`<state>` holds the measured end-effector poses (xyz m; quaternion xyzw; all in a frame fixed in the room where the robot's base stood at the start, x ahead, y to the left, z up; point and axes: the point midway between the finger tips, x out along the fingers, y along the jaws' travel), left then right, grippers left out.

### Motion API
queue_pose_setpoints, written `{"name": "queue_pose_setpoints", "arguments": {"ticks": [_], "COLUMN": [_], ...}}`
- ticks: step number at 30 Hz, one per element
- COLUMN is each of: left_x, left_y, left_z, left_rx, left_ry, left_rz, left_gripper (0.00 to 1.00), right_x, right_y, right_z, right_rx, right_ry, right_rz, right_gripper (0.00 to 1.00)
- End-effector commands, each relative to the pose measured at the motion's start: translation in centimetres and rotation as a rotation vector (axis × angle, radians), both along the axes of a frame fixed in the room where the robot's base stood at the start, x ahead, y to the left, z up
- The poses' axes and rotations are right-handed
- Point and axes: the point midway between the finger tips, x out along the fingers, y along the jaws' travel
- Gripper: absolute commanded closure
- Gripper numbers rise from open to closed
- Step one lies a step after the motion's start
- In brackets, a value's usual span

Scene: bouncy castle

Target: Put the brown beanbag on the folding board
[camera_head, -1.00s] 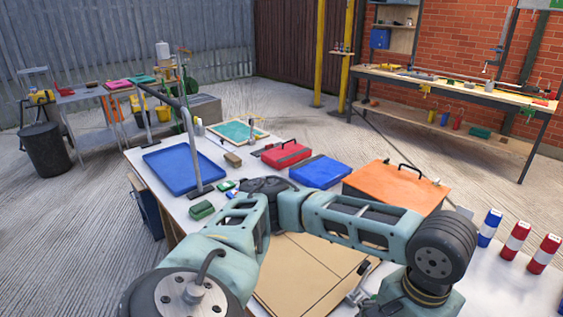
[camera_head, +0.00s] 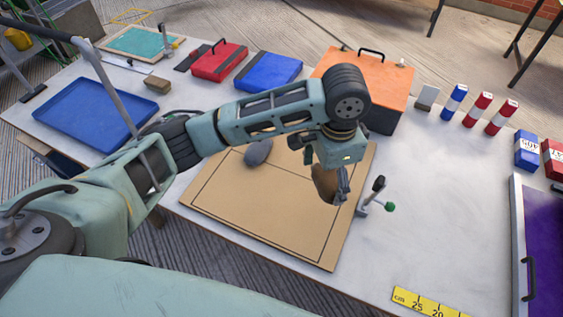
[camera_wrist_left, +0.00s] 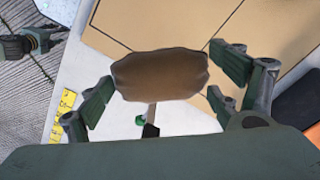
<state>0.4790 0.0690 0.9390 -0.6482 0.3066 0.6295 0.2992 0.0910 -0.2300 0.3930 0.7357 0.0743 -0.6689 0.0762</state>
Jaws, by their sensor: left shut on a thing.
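My left gripper (camera_head: 338,190) is shut on the brown beanbag (camera_head: 323,180), over the right part of the folding board. In the left wrist view the brown beanbag (camera_wrist_left: 160,75) sits between the fingers of the left gripper (camera_wrist_left: 165,90). The folding board (camera_head: 270,215) is a flat tan panel with dark lines, lying on the white table; it also shows in the left wrist view (camera_wrist_left: 150,22). A grey beanbag (camera_head: 258,152) lies on the board's far part. Whether the brown beanbag touches the board cannot be told. My right gripper is not in the head view.
A clamp with a green knob (camera_head: 378,198) stands at the board's right edge. An orange box (camera_head: 365,82), blue case (camera_head: 268,72), red case (camera_head: 218,62) and blue tray (camera_head: 85,115) stand behind. A yellow ruler (camera_head: 425,303) lies in front.

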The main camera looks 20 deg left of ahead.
Motion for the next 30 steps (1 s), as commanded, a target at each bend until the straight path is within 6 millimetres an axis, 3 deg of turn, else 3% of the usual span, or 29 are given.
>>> {"name": "queue_pose_setpoints", "arguments": {"ticks": [1, 6, 11, 24, 30], "left_x": [0.2, 0.8, 0.9, -1.0, -1.4], "left_y": [-1.4, -3.9, -4.2, 4.5, 6.5], "left_z": [0.0, -1.0, -1.6, -6.8, -8.2], "left_rx": [-0.001, 0.015, 0.023, 0.026, 0.022], "left_ry": [0.006, 0.012, 0.015, 0.017, 0.014], "left_rz": [-0.070, -0.253, -0.320, -0.325, -0.328], "left_gripper": [0.58, 0.58, 0.58, 0.58, 0.58], "right_x": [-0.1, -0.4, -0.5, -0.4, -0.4], "right_y": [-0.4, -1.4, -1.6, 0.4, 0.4], "right_z": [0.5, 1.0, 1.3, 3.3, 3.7], "right_rx": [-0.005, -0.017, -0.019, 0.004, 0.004], "right_ry": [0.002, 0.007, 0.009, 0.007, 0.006], "right_rz": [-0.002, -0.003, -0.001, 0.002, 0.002], "right_gripper": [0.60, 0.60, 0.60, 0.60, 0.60]}}
